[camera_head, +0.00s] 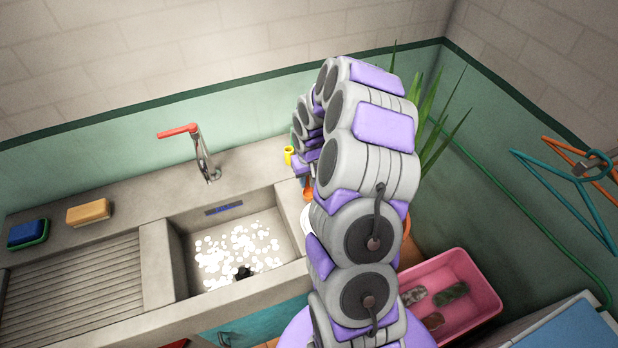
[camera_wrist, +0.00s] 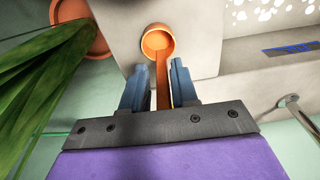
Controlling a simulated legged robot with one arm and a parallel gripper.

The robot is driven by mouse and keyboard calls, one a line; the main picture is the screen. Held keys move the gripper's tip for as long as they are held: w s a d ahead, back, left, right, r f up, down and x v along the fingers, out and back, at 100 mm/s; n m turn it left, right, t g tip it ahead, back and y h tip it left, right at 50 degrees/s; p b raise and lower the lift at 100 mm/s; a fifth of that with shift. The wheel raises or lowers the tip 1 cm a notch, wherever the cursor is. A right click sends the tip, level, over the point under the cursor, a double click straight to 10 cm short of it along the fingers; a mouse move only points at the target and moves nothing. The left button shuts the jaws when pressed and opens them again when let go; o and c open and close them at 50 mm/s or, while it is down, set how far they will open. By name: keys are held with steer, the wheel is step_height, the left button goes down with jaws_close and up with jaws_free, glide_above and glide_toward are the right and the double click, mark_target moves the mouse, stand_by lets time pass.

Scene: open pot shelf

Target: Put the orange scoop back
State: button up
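The orange scoop (camera_wrist: 158,42) has a round cup and a straight handle, and in the wrist view its cup shows just beyond my fingertips. My arm hides much of that area. I cannot tell how high the cup is above the counter.
A grey counter (camera_head: 110,225) holds a sink (camera_head: 235,250) with white spots in it, a red-handled tap (camera_head: 203,155) and two sponges (camera_head: 88,212). A yellow cup (camera_head: 289,155) stands beside my gripper. A green plant (camera_head: 435,120) and a pink tub (camera_head: 470,270) are at the right.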

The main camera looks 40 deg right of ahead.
mark_target(305, 194)
steer(key=shift+o, duration=1.2)
steer(key=shift+a+r, duration=0.1)
steer(key=shift+a, duration=0.5)
steer(key=shift+a+r, duration=0.1)
steer(key=shift+a, duration=0.3)
steer(key=shift+d+r, duration=0.45)
steer(key=shift+d, duration=0.05)
step_height(305, 194, up, 11)
steer(key=s+a+p, duration=0.1)
steer(key=p, duration=0.1)
steer(key=s+a+r+n, duration=0.2)
steer(key=s+a+r, duration=0.3)
steer(key=a+r, duration=0.3)
steer(key=s+a+r+g, duration=0.1)
steer(key=s+a, duration=0.4)
steer(key=s, duration=0.3)
steer(key=s+a+r+g, duration=0.1)
steer(key=s+a, duration=0.3)
steer(key=s, duration=0.5)
steer(key=s+a+r+n, duration=0.1)
steer(key=s+a+r, duration=0.2)
steer(key=s+a, duration=0.2)
steer(key=s, duration=0.3)
steer(key=shift+s+a+g, duration=0.3)
steer(key=shift+g, duration=0.1)
steer(key=shift+d, duration=0.2)
